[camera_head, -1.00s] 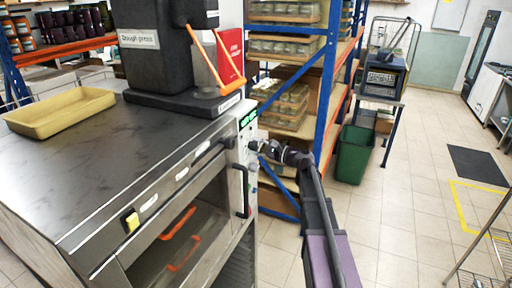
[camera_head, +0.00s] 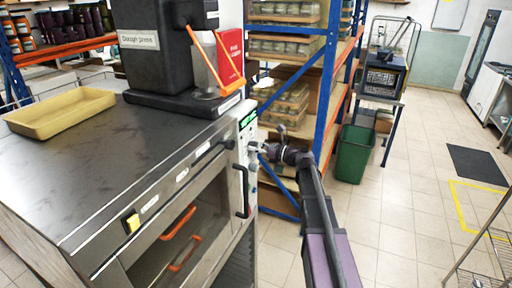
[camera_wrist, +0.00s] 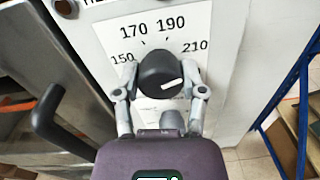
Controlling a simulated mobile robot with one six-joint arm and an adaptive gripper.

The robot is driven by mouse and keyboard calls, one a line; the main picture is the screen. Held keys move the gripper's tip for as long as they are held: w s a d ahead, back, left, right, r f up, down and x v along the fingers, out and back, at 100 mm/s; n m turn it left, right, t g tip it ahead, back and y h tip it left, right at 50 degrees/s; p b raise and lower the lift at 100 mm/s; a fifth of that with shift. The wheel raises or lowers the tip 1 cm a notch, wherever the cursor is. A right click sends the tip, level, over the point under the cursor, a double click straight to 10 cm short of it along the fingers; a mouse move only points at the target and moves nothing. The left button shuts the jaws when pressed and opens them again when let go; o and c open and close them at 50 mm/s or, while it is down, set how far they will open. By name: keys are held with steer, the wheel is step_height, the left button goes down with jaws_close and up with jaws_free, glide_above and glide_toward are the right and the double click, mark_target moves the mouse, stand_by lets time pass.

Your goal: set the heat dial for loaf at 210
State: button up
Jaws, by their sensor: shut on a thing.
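The heat dial (camera_wrist: 160,75) is a round black knob with a white pointer mark, on a white panel (camera_wrist: 218,85) printed 150, 170, 190 and 210. The mark slants to the right and slightly up, towards the 210 side. I cannot tell whether it lines up exactly with the 210 tick. My gripper (camera_wrist: 161,93) has one finger on each side of the knob and is shut on it. In the head view my gripper (camera_head: 262,148) reaches the front panel of the oven (camera_head: 180,190) below a green display (camera_head: 248,120). The dial is too small to read there.
A dark oven handle (camera_wrist: 48,120) is left of my gripper in the wrist view. A blue-framed shelf (camera_head: 325,95) with jars stands close behind my arm. A dough press (camera_head: 165,50) and yellow tray (camera_head: 60,113) sit on the oven. The floor at right is mostly open.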

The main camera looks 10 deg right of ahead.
steer(key=shift+w+m, duration=0.1)
steer(key=shift+m, duration=0.4)
steer(key=o, duration=1.1)
steer(key=shift+o, duration=0.2)
steer(key=v, duration=1.2)
steer(key=shift+a, duration=0.1)
